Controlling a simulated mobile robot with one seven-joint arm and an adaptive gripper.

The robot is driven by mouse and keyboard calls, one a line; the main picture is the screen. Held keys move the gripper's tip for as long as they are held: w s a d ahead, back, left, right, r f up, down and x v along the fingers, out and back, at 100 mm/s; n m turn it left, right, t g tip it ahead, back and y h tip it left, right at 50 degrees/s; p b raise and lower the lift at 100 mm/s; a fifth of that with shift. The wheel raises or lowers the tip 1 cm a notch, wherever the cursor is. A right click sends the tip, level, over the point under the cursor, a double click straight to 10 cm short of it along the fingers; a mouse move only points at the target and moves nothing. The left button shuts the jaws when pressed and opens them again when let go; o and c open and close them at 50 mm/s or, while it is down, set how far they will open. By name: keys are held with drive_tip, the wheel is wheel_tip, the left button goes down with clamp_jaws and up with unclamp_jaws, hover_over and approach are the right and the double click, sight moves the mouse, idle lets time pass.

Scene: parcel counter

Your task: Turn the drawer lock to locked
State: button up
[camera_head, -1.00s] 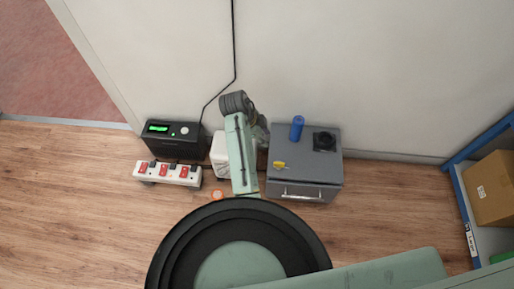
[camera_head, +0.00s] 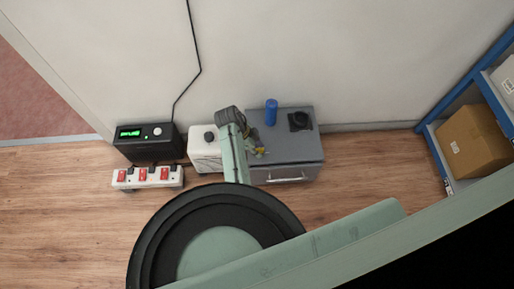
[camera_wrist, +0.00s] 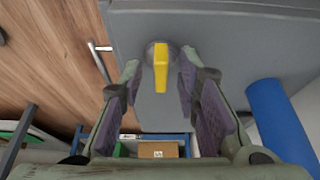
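The grey drawer cabinet (camera_head: 292,149) stands against the wall, with a silver drawer handle (camera_head: 287,179) on its front. The drawer lock is a yellow lever on a round grey base, on the cabinet top near the front edge; part of the yellow lever (camera_head: 262,151) shows beside my gripper (camera_head: 256,148). In the wrist view the yellow lever (camera_wrist: 161,72) points down the picture. My gripper (camera_wrist: 160,66) is open, with one finger on each side of the lever. Gaps show between lever and fingers.
To the left are a white box (camera_head: 205,158), a black device with green display (camera_head: 148,144) and a power strip (camera_head: 148,177). A blue shelf with a cardboard box (camera_head: 474,141) stands right.

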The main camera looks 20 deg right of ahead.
clamp_jaws()
idle(0.4)
